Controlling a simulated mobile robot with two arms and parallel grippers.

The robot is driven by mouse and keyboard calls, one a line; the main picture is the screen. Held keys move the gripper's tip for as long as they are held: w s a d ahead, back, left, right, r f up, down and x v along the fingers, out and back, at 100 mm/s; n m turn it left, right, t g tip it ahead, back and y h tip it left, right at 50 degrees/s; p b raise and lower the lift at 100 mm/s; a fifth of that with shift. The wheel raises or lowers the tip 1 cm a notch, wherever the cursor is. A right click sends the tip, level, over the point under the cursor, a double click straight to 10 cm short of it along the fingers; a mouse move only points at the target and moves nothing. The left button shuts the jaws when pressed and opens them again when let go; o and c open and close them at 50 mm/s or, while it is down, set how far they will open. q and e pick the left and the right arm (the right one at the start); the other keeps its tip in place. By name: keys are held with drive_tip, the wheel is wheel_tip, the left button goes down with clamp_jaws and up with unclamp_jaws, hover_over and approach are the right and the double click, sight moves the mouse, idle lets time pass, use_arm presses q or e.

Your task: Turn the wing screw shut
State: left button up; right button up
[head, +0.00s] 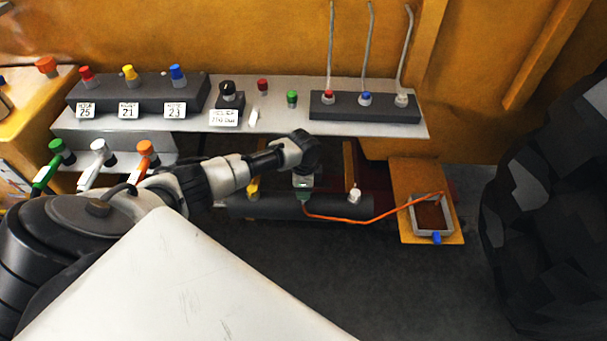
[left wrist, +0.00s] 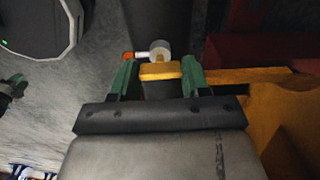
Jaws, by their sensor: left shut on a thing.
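My left gripper (head: 303,194) is at the middle of a dark horizontal bar (head: 270,207) low under the grey shelf. In the left wrist view its green fingers (left wrist: 158,74) are shut on a yellow wing screw (left wrist: 161,71), one finger on each side. A round grey fitting (left wrist: 160,48) with a short pale stub and an orange end sits just beyond the wing screw. In the head view the gripper hides the wing screw. My right gripper is in neither view.
An orange hose (head: 370,220) runs from near the gripper to a small grey tray (head: 415,223) on a wooden board. Other fittings, one yellow (head: 253,188) and one whitish (head: 354,194), flank the gripper. The shelf (head: 270,121) with several coloured knobs overhangs behind. A dark bulky object (head: 545,200) stands right.

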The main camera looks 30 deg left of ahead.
use_arm(q)
drive_tip(key=o, duration=0.9)
wheel_tip(320, 180, up, 11)
drive_tip(key=shift+f+p, duration=0.1)
drive_tip(key=shift+p, duration=0.2)
